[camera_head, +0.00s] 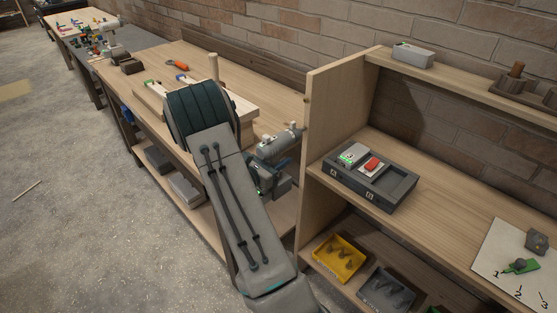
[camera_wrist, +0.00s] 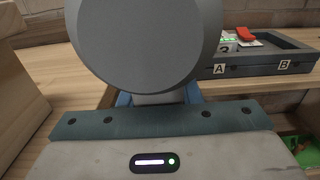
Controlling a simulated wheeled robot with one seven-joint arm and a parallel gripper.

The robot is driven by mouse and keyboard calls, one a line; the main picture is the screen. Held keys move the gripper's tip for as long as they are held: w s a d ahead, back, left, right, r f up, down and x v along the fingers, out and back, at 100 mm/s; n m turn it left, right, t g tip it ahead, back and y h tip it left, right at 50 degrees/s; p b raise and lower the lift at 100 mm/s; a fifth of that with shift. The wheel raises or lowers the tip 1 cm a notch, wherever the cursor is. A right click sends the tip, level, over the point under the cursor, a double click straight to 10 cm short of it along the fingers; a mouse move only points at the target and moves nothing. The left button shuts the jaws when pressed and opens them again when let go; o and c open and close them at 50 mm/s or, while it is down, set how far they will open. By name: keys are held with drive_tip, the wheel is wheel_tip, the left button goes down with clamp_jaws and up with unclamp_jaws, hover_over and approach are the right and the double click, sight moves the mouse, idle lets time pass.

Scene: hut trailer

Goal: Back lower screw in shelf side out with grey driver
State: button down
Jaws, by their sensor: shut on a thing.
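My gripper (camera_head: 270,176) is shut on the grey driver (camera_head: 277,144), which lies across its fingers just left of the wooden shelf side (camera_head: 338,115). The driver's nose points toward that panel; I cannot tell whether it touches. In the wrist view, the driver's round grey end (camera_wrist: 140,42) fills the upper middle, above the blue fingers and my gripper's palm. A small dark spot (camera_head: 306,99) shows on the shelf side's near edge; I cannot tell whether it is a screw. The back lower screw is not visible.
A dark tray (camera_head: 407,193) marked A and B sits on the middle shelf board, holding a green-lit device and a red piece. Below are a yellow bin (camera_head: 340,259) and a grey bin (camera_head: 386,289). The workbench (camera_head: 160,57) stands left, behind my arm.

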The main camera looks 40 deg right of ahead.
drive_tip(key=shift+r, duration=0.3)
drive_tip(key=shift+a+f, duration=0.2)
drive_tip(key=shift+a, duration=0.15)
idle(1.0)
drive_tip(key=shift+d+b, duration=0.15)
drive_tip(key=shift+b, duration=0.15)
idle(0.9)
drive_tip(key=shift+s+a, duration=0.15)
drive_tip(key=shift+a, duration=1.5)
drive_tip(key=s+a, duration=0.3)
drive_tip(key=s, duration=0.4)
drive_tip(key=shift+s+a+b, duration=0.15)
drive_tip(key=shift+b, duration=0.15)
